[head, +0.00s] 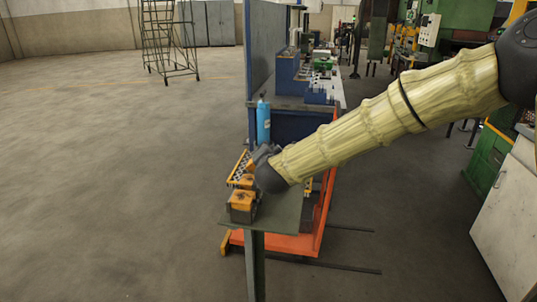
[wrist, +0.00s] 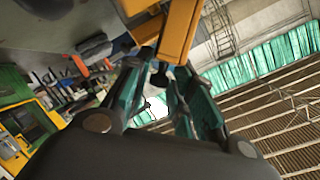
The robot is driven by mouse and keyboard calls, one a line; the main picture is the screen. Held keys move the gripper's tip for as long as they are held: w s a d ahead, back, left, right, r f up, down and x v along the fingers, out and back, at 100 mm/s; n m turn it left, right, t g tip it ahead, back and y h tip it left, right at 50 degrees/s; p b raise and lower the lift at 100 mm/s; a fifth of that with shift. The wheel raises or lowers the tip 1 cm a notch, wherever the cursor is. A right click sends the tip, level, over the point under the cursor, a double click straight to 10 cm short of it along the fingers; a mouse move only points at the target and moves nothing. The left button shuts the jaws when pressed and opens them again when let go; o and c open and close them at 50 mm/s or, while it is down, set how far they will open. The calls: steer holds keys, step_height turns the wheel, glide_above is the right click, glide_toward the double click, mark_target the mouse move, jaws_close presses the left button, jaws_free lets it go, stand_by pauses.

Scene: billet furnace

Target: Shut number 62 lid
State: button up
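An orange-lidded box (head: 243,200) with a dark base and a dark mark on its front stands at the near end of a small table. No number is readable on it. Another orange piece (head: 248,182) is just behind it, partly hidden by my wrist. My gripper (head: 263,154) is low over the table, behind and beside these pieces, mostly hidden by my arm. In the wrist view, my gripper's teal fingers (wrist: 163,72) converge with their tips close together and nothing visible held. An orange part (wrist: 180,32) lies just beyond the tips. I cannot tell whether they touch.
A checkered orange-edged piece (head: 238,168) lies on the left of the table (head: 283,212). A blue bottle (head: 263,122) stands behind. An orange cart frame (head: 288,243) is beside the table legs. A workbench (head: 290,103) stands farther back.

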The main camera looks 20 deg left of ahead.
steer(key=shift+o, duration=0.6)
steer(key=shift+d, duration=0.15)
steer(key=v, duration=1.2)
